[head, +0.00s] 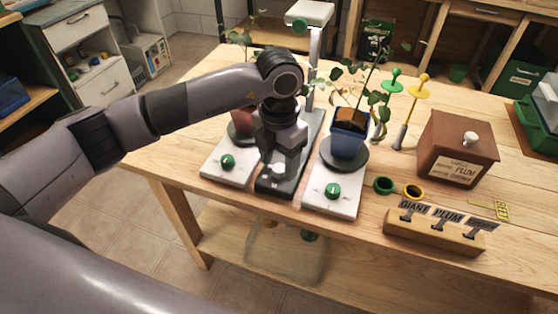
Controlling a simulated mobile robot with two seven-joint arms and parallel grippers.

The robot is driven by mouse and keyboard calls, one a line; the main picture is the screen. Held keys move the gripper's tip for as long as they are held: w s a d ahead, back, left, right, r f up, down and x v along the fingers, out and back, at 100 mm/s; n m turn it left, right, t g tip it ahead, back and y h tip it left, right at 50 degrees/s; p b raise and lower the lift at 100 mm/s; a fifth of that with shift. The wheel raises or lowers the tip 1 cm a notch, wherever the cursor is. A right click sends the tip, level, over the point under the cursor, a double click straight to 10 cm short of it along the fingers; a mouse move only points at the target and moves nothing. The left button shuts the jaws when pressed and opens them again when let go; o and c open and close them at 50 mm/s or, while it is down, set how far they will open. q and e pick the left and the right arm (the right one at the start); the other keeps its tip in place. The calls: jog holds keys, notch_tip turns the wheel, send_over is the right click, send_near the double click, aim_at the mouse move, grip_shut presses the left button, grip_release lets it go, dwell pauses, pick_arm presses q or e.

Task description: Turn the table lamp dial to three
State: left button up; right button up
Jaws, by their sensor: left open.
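The table lamp has a white head (312,14) on a pale stem rising behind my left arm. A dark slab (312,128) lies between two white bases and seems to be the lamp's foot. My left gripper (281,184) points down over the front of this slab. It is open, and it hides the slab's front, so I cannot see a dial or its setting there. The left white base (212,165) has a green dial (228,161). The right white base (330,205) has a green dial (333,191). My right gripper is not in view.
A blue pot (349,145) with a plant stands on the right base, and a reddish pot (240,132) on the left. To the right are a brown box (457,142), green and yellow rings, and a wooden label holder (432,238). The table's front edge is close.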

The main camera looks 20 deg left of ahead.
pick_arm(q)
jog(key=shift+f, duration=0.55)
jog(key=c, duration=1)
jog(key=shift+c, duration=0.2)
